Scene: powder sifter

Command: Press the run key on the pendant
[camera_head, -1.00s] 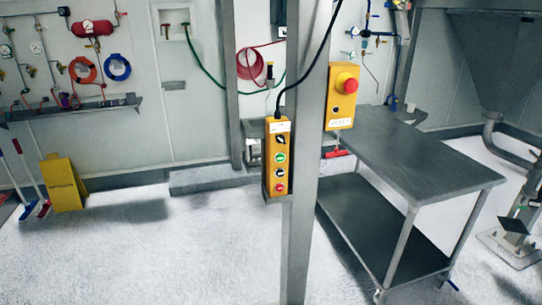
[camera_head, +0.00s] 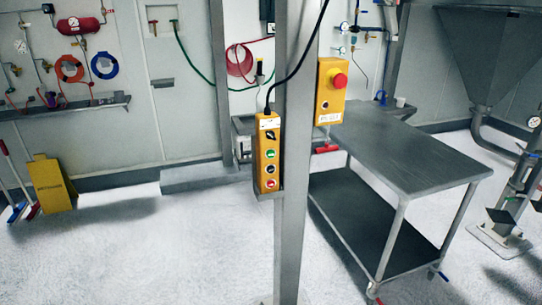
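The yellow pendant (camera_head: 267,156) hangs upright on the left side of a grey steel post, with a black cable rising from its top. Its face carries a dark selector near the top, then a green key (camera_head: 270,154), a dark key (camera_head: 270,169) and a red key (camera_head: 270,184) at the bottom. The key labels are too small to read; the green key may be the run key. Neither of my grippers shows in the head view.
The steel post (camera_head: 293,220) stands in front. A yellow box with a red mushroom button (camera_head: 340,80) is on its right side. A steel cart (camera_head: 408,160) stands behind to the right. A yellow floor sign (camera_head: 52,185) stands at left.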

